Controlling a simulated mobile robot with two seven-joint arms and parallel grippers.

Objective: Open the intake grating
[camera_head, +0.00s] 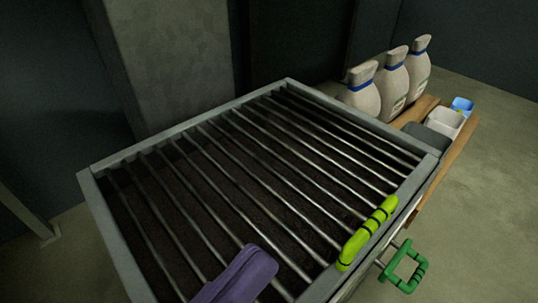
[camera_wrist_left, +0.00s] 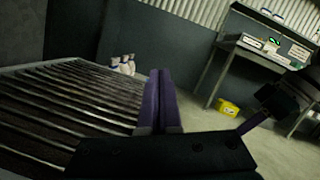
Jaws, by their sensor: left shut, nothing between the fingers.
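The intake grating (camera_head: 230,160) is a grey frame with several parallel metal bars over a dark hopper, and it lies flat on top. A yellow-green handle (camera_head: 367,232) is fixed at its front right edge. My left gripper (camera_head: 262,262) has purple fingers and shows at the bottom of the head view, over the grating's near part and left of the handle, apart from it. In the left wrist view the purple fingers (camera_wrist_left: 161,100) are pressed together with nothing between them, and the grating (camera_wrist_left: 70,105) shows to their left.
A green handle (camera_head: 405,268) on a rod sticks out below the grating's front right. Several tied sacks (camera_head: 391,82) and small bins (camera_head: 444,121) stand on a wooden board behind right. A workbench (camera_wrist_left: 262,50) and a yellow bin (camera_wrist_left: 228,108) show in the wrist view.

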